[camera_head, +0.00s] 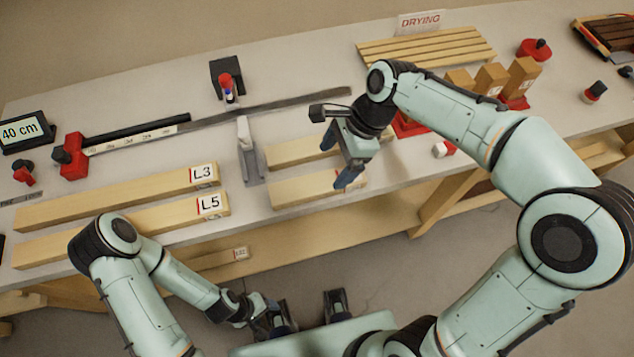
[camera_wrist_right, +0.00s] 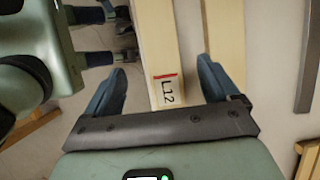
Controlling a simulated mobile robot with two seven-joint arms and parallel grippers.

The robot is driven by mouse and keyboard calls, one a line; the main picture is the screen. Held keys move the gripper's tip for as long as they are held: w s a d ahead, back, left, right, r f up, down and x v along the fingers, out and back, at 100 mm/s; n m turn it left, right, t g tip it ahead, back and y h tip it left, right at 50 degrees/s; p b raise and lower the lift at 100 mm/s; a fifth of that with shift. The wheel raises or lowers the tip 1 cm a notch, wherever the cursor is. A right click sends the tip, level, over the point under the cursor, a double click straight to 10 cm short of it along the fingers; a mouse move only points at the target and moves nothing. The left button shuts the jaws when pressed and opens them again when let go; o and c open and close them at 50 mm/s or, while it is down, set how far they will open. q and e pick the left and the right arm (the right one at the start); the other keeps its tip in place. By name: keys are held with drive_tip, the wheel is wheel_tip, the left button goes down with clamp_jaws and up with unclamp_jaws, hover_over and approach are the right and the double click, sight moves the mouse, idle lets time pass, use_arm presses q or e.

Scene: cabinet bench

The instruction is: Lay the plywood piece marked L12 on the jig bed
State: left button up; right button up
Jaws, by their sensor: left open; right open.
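The plywood piece L12 (camera_wrist_right: 158,40) is a pale board with a red line and black label at its near end. In the head view it is the front board (camera_head: 300,192) right of the grey upright post, its label end hidden by my gripper. My right gripper (camera_head: 352,180) is open over that end. In the right wrist view its fingers (camera_wrist_right: 162,70) stand either side of the board, apart from it. My left gripper (camera_head: 308,308) is open and empty in front of the bench. The ruled rail with red end block (camera_head: 135,138) may be the jig bed; I cannot tell.
Boards L3 (camera_head: 120,197) and L5 (camera_head: 130,222) lie at the left front. Another board (camera_head: 295,150) lies just behind L12. A grey post (camera_head: 246,150) stands left of both. A slatted drying rack (camera_head: 425,47) and wooden blocks (camera_head: 490,78) stand at the back right.

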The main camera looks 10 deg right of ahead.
sight(318, 183)
drive_tip(key=x, duration=0.3)
drive_tip(key=shift+w, duration=0.25)
drive_tip(key=b+x, duration=0.1)
drive_tip(key=x, duration=0.4)
drive_tip(key=shift+s+a, duration=0.15)
drive_tip(key=shift+s, duration=0.05)
use_arm(q)
drive_tip(key=shift+s+f, duration=0.1)
drive_tip(key=shift+f, duration=0.55)
use_arm(e)
drive_tip(key=c, duration=1.4)
use_arm(q)
drive_tip(key=r+p, duration=0.1)
drive_tip(key=w+r+p, duration=0.1)
drive_tip(key=r, duration=0.1)
drive_tip(key=w+r+p, duration=0.1)
drive_tip(key=p, duration=0.1)
drive_tip(key=shift+r, duration=0.25)
use_arm(e)
wheel_tip(318, 183, up, 20)
